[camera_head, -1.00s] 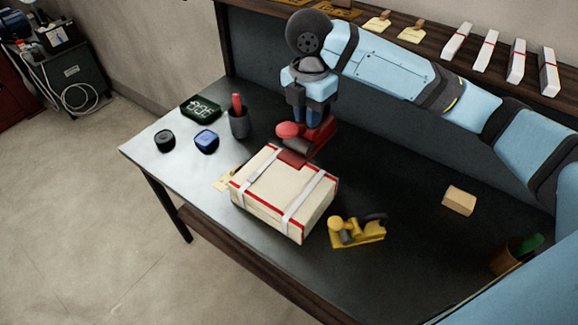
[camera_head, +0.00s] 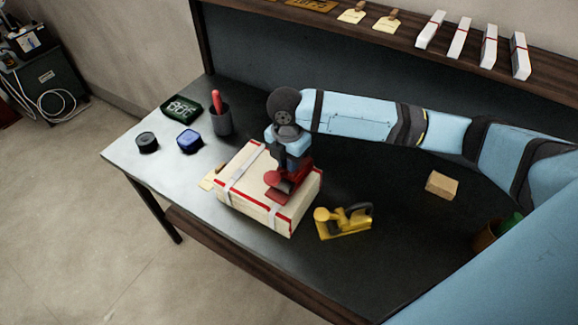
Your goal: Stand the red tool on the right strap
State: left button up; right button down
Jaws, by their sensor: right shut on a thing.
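A cream box (camera_head: 240,200) with red edges lies on the dark table, with two pale straps across it. The left strap (camera_head: 241,172) shows plainly. The right strap (camera_head: 272,213) shows only at its near end; the red tool and gripper hide the rest. My right gripper (camera_head: 293,168) is shut on the red tool (camera_head: 286,190), above the right part of the box. The tool is over the right strap; whether it touches cannot be told. My left gripper is not in view.
A yellow tool (camera_head: 342,222) stands just right of the box. A wooden block (camera_head: 441,185) lies farther right. Clear table lies between yellow tool and block.

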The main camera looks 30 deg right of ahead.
notch_tip(320, 180, down, 3)
jog(key=shift+r, duration=0.15)
jog(key=c, duration=1.1)
grip_release()
jog(key=shift+o, duration=0.2)
notch_tip(320, 180, up, 12)
jog(key=shift+w+b, duration=0.2)
jog(key=shift+b, duration=0.15)
jog(key=shift+a, duration=0.2)
